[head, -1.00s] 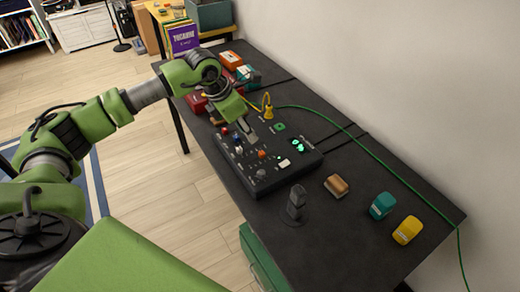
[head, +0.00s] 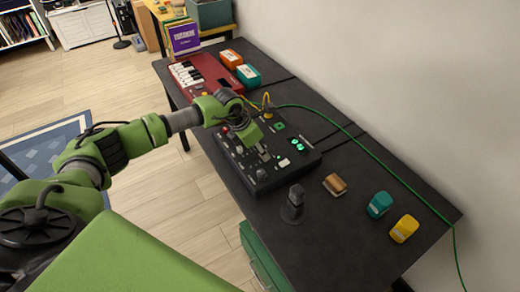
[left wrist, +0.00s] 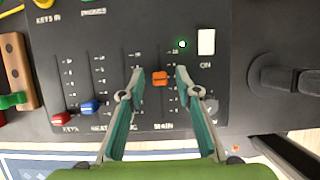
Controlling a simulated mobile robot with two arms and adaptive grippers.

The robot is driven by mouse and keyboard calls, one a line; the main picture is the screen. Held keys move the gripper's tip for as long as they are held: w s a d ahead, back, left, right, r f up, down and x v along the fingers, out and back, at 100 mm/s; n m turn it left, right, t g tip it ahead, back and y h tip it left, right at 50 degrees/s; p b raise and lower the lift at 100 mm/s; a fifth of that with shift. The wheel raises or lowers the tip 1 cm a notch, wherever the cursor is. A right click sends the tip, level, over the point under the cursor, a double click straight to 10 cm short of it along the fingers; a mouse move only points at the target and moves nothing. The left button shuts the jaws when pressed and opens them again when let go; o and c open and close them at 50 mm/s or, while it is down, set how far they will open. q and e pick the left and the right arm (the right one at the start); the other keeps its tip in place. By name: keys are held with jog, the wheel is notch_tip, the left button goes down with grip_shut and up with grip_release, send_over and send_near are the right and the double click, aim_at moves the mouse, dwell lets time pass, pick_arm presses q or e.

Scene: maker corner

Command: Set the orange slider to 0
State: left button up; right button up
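The black mixer panel (head: 262,180) lies on the dark table. My left gripper (left wrist: 160,74) is open, with one fingertip on each side of the orange slider and a visible gap to both. In the head view my left gripper (head: 263,153) is low over the panel and hides the orange slider. A red slider (left wrist: 58,118) and a blue slider (left wrist: 88,107) stand lower in their slots to the left. My right gripper is not in view.
A white ON button (left wrist: 206,41) and a lit green light (left wrist: 182,44) are near the MAIN slot. A microphone (head: 294,205) stands beside the panel. A red keyboard (head: 195,78) is behind it. A green cable (head: 345,129) runs along the table's wall side.

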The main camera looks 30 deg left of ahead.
aim_at(249, 163)
pick_arm(q)
grip_shut()
jog(key=s+a, duration=0.2)
jog(key=s, duration=0.1)
jog(key=s+a, duration=0.1)
jog(key=s, duration=0.1)
grip_release()
jog(key=shift+s+a, duration=0.1)
jog(key=v, duration=1.2)
